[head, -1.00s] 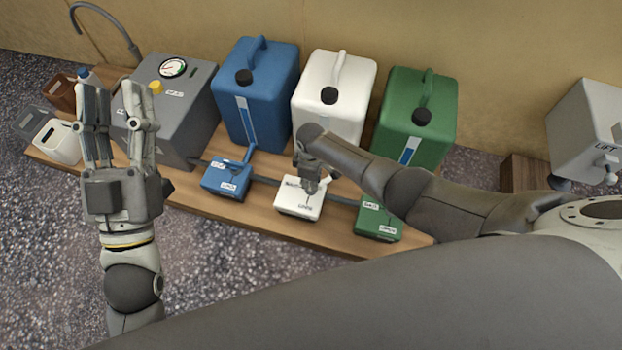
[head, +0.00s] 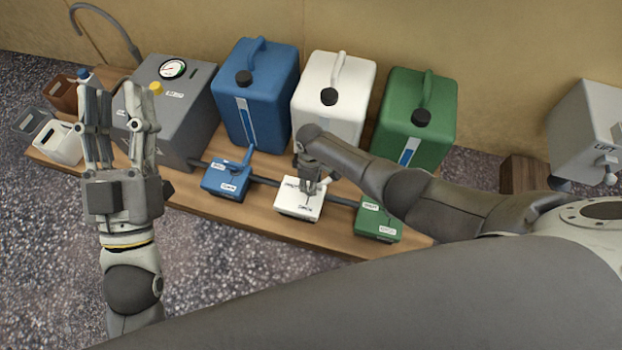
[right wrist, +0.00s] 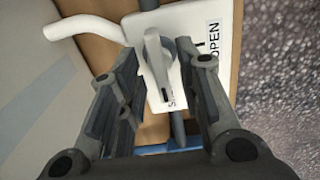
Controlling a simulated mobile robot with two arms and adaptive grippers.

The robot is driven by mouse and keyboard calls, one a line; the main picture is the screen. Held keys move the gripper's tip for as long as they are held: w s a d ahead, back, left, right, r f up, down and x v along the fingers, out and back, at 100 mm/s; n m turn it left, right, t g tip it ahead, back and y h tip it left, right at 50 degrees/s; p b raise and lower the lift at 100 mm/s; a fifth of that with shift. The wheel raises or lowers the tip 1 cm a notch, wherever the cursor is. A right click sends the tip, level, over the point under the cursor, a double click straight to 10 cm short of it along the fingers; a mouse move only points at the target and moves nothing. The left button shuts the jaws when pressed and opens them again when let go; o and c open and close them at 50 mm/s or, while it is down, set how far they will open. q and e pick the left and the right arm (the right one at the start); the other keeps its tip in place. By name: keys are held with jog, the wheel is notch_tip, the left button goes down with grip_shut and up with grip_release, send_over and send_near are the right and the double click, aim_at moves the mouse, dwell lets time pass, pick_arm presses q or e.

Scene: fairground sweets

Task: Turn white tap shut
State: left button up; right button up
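The white tap is a white box (head: 297,207) with a label reading OPEN, in front of the white canister (head: 333,98). In the right wrist view the white tap box (right wrist: 190,50) carries a pale lever (right wrist: 160,68). My right gripper (head: 312,187) is over the box, pointing down. In the right wrist view my right gripper (right wrist: 165,85) is open, its fingers on either side of the lever with gaps showing. In the head view the arm and gripper partly hide the lever. My left gripper (head: 120,95) is raised, open and empty, at the left.
A blue tap (head: 226,180) and a green tap (head: 379,222) flank the white one along a dark pipe on the wooden board (head: 290,233). Blue (head: 257,95) and green (head: 413,115) canisters and a grey gauge box (head: 180,110) stand behind. A grey box (head: 590,130) is at far right.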

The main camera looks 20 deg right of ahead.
jog(key=shift+r, duration=0.1)
notch_tip(320, 180, up, 12)
dwell(0.6)
dwell(0.4)
